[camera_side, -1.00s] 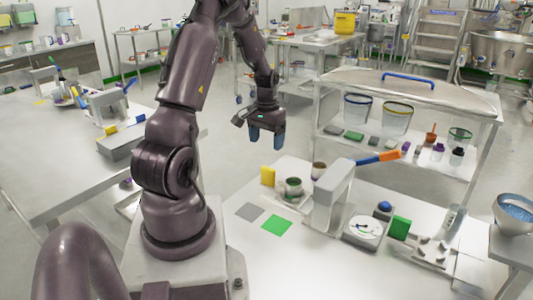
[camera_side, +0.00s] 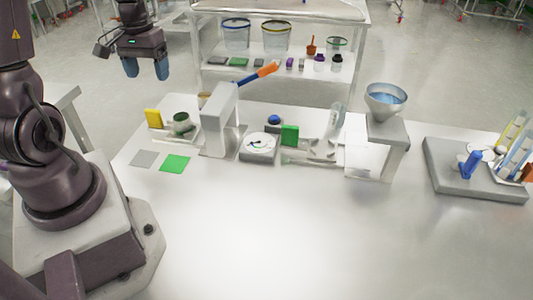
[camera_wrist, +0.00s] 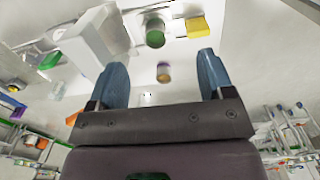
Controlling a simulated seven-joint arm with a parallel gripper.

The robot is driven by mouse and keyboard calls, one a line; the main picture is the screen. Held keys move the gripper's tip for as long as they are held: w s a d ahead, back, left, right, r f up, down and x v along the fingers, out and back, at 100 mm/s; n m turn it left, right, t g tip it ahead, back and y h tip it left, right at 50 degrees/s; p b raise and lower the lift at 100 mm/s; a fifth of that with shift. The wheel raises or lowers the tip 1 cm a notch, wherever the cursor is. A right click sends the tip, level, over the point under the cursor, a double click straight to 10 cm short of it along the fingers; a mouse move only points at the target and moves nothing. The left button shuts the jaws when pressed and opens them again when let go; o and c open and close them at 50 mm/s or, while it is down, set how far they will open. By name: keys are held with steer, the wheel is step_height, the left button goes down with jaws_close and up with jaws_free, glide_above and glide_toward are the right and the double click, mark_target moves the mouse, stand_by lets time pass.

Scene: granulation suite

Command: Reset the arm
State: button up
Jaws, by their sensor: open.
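My gripper (camera_side: 147,68) is at the upper left in the side view, raised above and beyond the back edge of the white table, fingers pointing down. Its two blue fingers are apart with nothing between them. In the wrist view my gripper (camera_wrist: 160,80) also shows open and empty, with a small brown-topped pot (camera_wrist: 163,72) seen beyond the gap. No part of the fingers touches anything that I can see.
A shelf unit (camera_side: 281,8) stands behind. The table's front is clear.

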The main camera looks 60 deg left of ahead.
steer(key=d+r+m+t, duration=0.2)
steer(key=d+r+m, duration=0.1)
steer(key=d, duration=0.5)
steer(key=s+d+r+m+t, duration=0.1)
steer(key=d+r+m+t, duration=0.1)
steer(key=d+r, duration=0.4)
steer(key=s+d+r+m+t, duration=0.1)
steer(key=d+r+m, duration=0.2)
steer(key=d, duration=0.7)
steer(key=shift+s+r+m+t, duration=0.2)
steer(key=shift+r+m+t, duration=0.15)
steer(key=shift+r, duration=0.55)
